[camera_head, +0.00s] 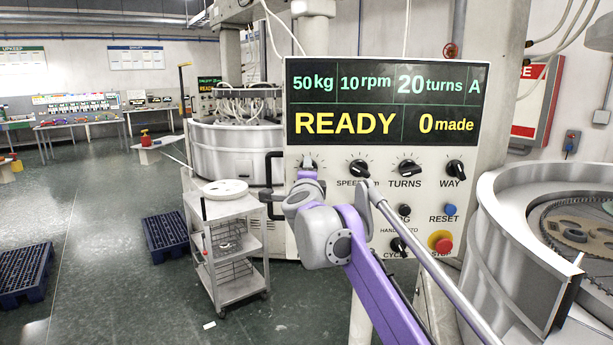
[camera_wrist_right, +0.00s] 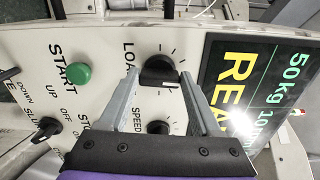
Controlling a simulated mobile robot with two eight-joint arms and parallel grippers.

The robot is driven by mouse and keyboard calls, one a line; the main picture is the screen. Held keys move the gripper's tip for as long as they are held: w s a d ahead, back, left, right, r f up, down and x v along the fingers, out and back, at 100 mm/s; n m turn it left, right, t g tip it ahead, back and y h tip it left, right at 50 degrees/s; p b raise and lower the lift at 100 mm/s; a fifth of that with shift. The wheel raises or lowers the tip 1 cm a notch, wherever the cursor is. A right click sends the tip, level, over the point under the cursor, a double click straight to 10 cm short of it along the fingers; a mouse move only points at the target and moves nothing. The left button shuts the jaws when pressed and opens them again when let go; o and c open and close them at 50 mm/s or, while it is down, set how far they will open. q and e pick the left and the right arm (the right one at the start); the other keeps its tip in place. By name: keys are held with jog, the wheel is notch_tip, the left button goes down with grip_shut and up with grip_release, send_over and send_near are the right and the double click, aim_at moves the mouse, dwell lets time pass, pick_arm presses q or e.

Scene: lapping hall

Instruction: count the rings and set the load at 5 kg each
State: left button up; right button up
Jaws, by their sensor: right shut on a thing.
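The control panel (camera_head: 330,220) faces me. Its display (camera_head: 385,103) reads 50 kg, 10 rpm, 20 turns, A, READY and 0 made. My right gripper (camera_wrist_right: 160,80) is shut on the black LOAD knob (camera_wrist_right: 158,72), with one finger on each side of it. In the head view my purple right arm hides most of this knob. At the right, the lapping machine (camera_head: 497,215) shows part of its round plate with a brown toothed ring (camera_head: 553,235) on it. The picture edge cuts the plate off, so I cannot count all the rings. My left gripper is not in view.
SPEED (camera_head: 359,168), TURNS (camera_head: 407,167) and WAY (camera_head: 455,168) knobs sit close to my arm. A red stop button (camera_head: 440,241) is lower right. A green START button (camera_wrist_right: 78,74) shows in the wrist view. A trolley (camera_head: 238,206) stands left, with open floor beyond.

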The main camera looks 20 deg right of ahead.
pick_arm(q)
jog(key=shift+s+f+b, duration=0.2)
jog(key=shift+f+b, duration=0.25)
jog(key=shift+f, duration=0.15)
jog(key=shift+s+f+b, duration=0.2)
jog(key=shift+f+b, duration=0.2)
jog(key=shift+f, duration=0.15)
pick_arm(e)
jog(key=n, duration=1.2)
jog(key=shift+d+f+n, duration=0.15)
jog(key=shift+f+n, duration=0.1)
jog(key=shift+n, duration=0.05)
jog(key=o, duration=1.4)
jog(key=shift+s, duration=0.1)
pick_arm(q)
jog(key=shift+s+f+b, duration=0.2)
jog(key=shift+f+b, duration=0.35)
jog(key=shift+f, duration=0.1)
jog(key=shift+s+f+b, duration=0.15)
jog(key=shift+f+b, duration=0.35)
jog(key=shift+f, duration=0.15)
pick_arm(e)
jog(key=shift+v, duration=5.4)
